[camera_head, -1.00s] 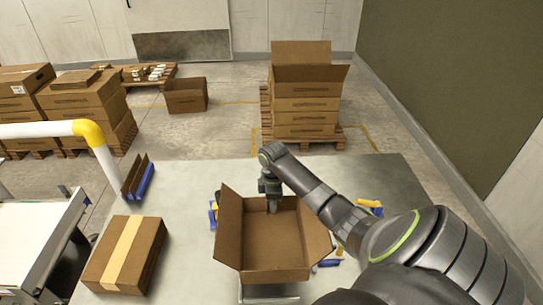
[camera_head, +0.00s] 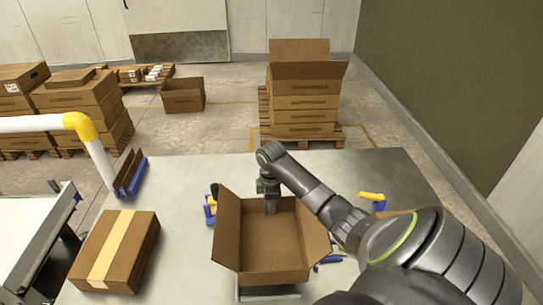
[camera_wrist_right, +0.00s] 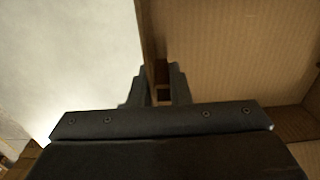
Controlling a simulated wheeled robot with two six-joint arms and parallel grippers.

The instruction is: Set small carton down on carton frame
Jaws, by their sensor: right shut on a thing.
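The small carton (camera_head: 272,245), brown and open-topped with its flaps out, is in the lower middle of the head view, over the grey table. My right gripper (camera_head: 271,206) is shut on its far wall. In the right wrist view, the fingers (camera_wrist_right: 160,92) straddle the wall of the carton (camera_wrist_right: 235,45). Blue and yellow pieces, perhaps parts of the carton frame (camera_head: 209,210), show beside the carton. The carton hides what lies under it, so I cannot tell whether it touches anything. My left gripper is out of view.
A closed, taped carton (camera_head: 116,252) lies on the table (camera_head: 180,190) at left. A blue-edged rack (camera_head: 131,175) stands behind it. A white rail with a yellow elbow (camera_head: 78,126) and a conveyor (camera_head: 30,235) are further left. Stacked cartons (camera_head: 303,105) stand beyond the table.

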